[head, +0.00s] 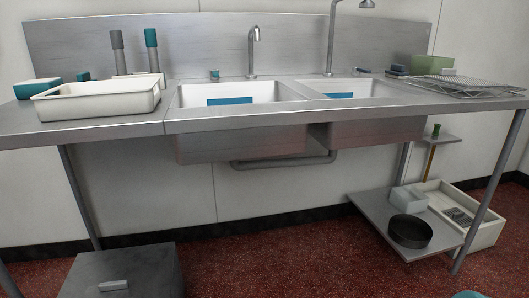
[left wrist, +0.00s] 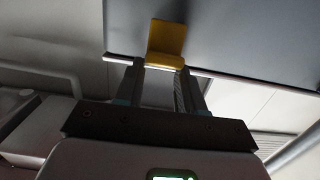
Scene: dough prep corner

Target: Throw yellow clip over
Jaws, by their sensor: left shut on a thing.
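The yellow clip (left wrist: 166,38) shows in the left wrist view, at the tips of my left gripper (left wrist: 160,70). The gripper is shut on its lower part, and the wider yellow part sticks out past the fingers. A large grey surface with a pale edge lies behind the clip; I cannot tell whether the clip touches it. The clip does not show in the head view, and neither of my grippers shows there.
In the head view, a steel counter (head: 300,116) holds two sinks, a white tray (head: 98,103), a wire rack (head: 465,86) and a green box (head: 432,65).

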